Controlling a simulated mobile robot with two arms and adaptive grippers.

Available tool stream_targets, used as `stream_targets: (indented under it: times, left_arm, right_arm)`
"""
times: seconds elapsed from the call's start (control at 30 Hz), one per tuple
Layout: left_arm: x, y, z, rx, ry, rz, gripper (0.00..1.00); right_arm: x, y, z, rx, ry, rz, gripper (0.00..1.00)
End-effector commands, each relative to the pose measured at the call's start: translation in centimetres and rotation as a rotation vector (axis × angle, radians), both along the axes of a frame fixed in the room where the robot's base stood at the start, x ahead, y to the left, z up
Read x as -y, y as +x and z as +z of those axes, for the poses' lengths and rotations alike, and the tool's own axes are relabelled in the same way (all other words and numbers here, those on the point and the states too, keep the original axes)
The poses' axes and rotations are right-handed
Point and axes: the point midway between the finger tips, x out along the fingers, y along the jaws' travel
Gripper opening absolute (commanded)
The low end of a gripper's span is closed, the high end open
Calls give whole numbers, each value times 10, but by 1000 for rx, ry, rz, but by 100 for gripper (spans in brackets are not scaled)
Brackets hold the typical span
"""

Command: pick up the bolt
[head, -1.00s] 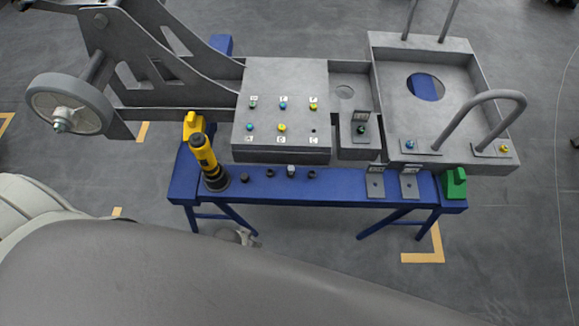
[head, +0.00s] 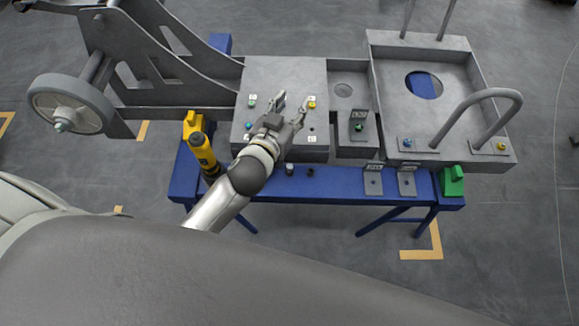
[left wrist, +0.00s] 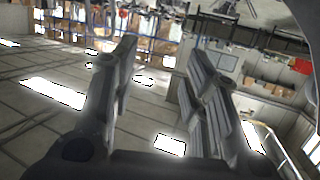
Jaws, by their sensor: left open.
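Several coloured bolts sit on the grey chassis plate (head: 290,70) in the head view; which one the task means I cannot tell. A green bolt (head: 251,103) and a blue bolt (head: 249,126) show on its left, a yellow bolt (head: 312,105) on its right. My left gripper (head: 290,103) is over the plate, open, its fingers near the yellow bolt; its height above the plate is unclear. It hides the plate's middle bolts. In the left wrist view, the open fingers (left wrist: 162,55) hold nothing and only the room shows between them. My right gripper is not in view.
The blue bench (head: 340,184) holds small dark fittings, a yellow-black tool (head: 203,153) and a green block (head: 452,182). To the right, a grey tray (head: 390,75) has upright handles and more bolts. A wheel (head: 70,105) stands left.

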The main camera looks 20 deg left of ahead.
Motion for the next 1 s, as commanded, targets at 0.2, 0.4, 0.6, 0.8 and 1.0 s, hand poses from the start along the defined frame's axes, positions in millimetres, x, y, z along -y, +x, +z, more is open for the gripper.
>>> stream_targets:
  times: [0.2, 0.4, 0.6, 0.8, 1.0]
  left_arm:
    - [104, 17, 119, 430, -103, -406, 42]
    - [200, -33, 146, 519, -94, -936, 42]
    - [241, -88, 88, 254, 85, -1408, 42]
    - [196, -101, -4, -288, 414, -1570, 42]
    - [97, -75, -53, -810, 725, -1345, 42]
  right_arm:
    - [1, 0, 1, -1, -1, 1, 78]
    - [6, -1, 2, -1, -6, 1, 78]
    - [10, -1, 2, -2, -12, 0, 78]
    - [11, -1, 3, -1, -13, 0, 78]
    - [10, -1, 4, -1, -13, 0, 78]
